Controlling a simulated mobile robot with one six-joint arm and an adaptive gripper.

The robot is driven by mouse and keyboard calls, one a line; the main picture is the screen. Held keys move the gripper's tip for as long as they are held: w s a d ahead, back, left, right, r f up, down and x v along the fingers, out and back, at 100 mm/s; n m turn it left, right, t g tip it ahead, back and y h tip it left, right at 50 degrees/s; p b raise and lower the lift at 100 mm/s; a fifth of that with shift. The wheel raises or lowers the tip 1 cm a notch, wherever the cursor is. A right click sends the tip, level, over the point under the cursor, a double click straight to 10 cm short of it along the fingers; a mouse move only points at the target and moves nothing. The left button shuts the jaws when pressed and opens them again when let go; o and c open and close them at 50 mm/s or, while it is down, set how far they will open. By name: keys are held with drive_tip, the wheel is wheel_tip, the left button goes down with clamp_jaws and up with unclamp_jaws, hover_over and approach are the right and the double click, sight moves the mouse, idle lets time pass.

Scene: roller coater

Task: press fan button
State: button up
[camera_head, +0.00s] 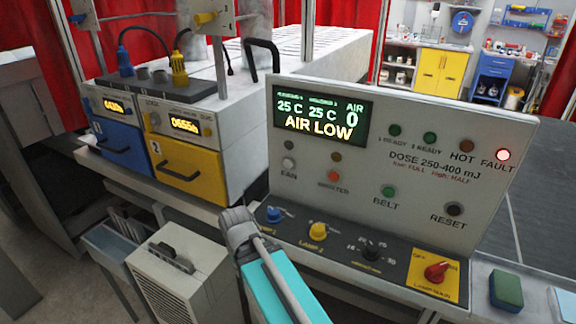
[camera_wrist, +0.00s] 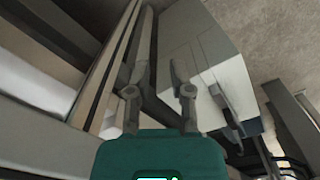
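The FAN button (camera_head: 289,163) is a small round pale button on the left of the control panel (camera_head: 450,160), above its FAN label. It looks unlit. In the head view my grey and teal arm rises in front of the panel's lower left, below the button. I cannot make out the fingertips there. In the wrist view my gripper (camera_wrist: 160,75) shows two grey fingers apart, with nothing between them. It points down past a machine edge towards a pale box on the floor. The button is not in the wrist view.
The panel display (camera_head: 318,118) reads AIR LOW with air 0, and the red FAULT light (camera_head: 503,155) glows. Lamp knobs (camera_head: 318,231) project from the lower ledge. A pale box unit (camera_head: 180,272) stands at lower left.

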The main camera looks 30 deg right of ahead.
clamp_jaws()
idle(1.0)
